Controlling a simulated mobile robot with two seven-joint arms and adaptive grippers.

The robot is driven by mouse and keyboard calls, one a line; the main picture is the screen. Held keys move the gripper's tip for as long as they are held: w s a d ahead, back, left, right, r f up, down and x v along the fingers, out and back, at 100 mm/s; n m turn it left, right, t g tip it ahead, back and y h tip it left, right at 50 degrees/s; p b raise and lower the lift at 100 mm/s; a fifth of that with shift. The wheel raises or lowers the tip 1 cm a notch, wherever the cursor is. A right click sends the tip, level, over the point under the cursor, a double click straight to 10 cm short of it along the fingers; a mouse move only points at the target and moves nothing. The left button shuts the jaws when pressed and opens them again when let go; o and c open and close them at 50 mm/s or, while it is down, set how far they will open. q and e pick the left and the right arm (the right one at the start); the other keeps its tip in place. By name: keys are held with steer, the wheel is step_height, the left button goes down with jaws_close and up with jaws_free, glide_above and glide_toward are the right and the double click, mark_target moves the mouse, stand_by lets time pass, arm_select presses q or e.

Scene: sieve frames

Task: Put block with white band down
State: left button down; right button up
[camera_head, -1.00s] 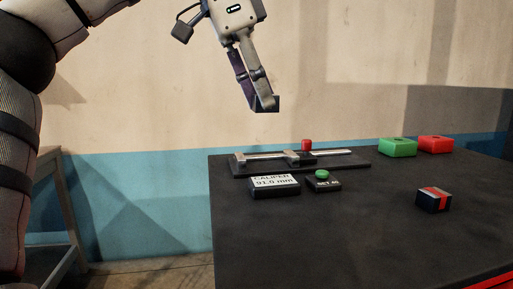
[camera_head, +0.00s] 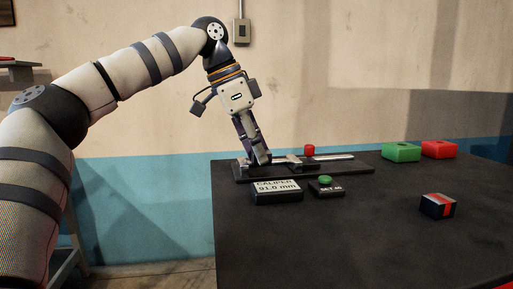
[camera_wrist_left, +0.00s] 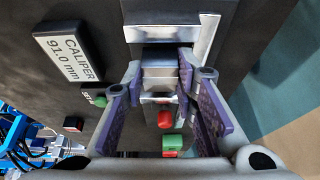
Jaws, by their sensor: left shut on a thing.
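My left gripper (camera_head: 258,160) points down at the left part of the caliper (camera_head: 338,157) on the dark table. In the left wrist view, its purple-padded fingers (camera_wrist_left: 160,75) are on either side of a small block with a pale band (camera_wrist_left: 161,73), and it is shut on it. The block sits at the fingertips, close to the caliper's metal jaw (camera_wrist_left: 165,35). In the head view the fingers mostly hide the block, and I cannot tell whether it touches the caliper. My right gripper is not in view.
A display (camera_head: 277,191) reads CALIPER 91.0 mm, beside a green button box (camera_head: 325,190). A red knob (camera_head: 309,150) stands at the caliper. A red-banded dark block (camera_head: 437,206) lies at right; green (camera_head: 401,152) and red (camera_head: 438,149) boxes stand behind. The table's front is clear.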

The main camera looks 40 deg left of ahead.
arm_select(q)
steer(key=shift+f, duration=0.6)
steer(key=c, duration=1.3)
jaws_free()
steer(key=shift+r, duration=0.25)
steer(key=v, duration=1.2)
steer(key=shift+r, duration=0.35)
steer(key=shift+f, duration=0.1)
